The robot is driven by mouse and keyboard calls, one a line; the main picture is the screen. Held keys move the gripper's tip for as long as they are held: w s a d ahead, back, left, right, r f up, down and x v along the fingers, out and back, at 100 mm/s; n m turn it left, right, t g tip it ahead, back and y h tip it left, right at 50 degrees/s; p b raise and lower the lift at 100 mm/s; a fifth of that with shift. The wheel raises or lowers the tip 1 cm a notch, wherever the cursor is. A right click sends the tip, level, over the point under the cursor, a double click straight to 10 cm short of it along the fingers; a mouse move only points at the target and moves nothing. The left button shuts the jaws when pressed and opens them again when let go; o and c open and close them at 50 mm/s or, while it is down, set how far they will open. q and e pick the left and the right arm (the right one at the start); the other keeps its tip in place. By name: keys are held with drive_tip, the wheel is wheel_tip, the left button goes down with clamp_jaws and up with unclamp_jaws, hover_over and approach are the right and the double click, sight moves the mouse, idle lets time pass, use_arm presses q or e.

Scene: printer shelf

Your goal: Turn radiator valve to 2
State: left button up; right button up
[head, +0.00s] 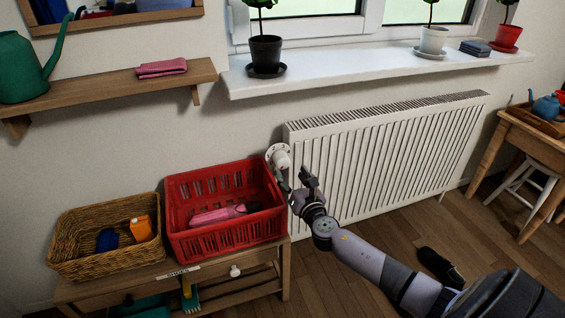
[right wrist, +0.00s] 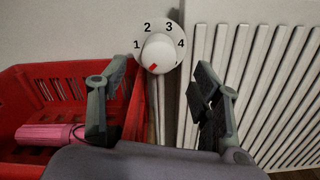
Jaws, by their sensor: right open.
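The white radiator valve (head: 279,157) sits at the left end of the white radiator (head: 385,155), above the red crate's right edge. In the right wrist view the valve's dial (right wrist: 172,32) shows the numbers 1 to 4 along its top. A red mark on its knob (right wrist: 159,50) points down and left, below the 1 and away from the 2. My right gripper (head: 296,181) is open and empty just in front of and below the valve. In the right wrist view its fingers (right wrist: 160,78) stand apart on either side below the knob. My left gripper is not in view.
The red crate (head: 190,240), with a pink item (head: 218,214) inside, stands close left of my right gripper on a wooden bench. A wicker basket (head: 82,267) is further left. The windowsill (head: 360,70) with potted plants overhangs the radiator. A black shoe-like object (head: 440,265) lies on the floor.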

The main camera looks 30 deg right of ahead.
sight(285, 164)
drive_tip(key=b+x, duration=0.1)
drive_tip(key=x, duration=0.7)
drive_tip(key=shift+b, duration=0.35)
drive_tip(key=shift+c, duration=0.5)
drive_tip(key=c, duration=1.1)
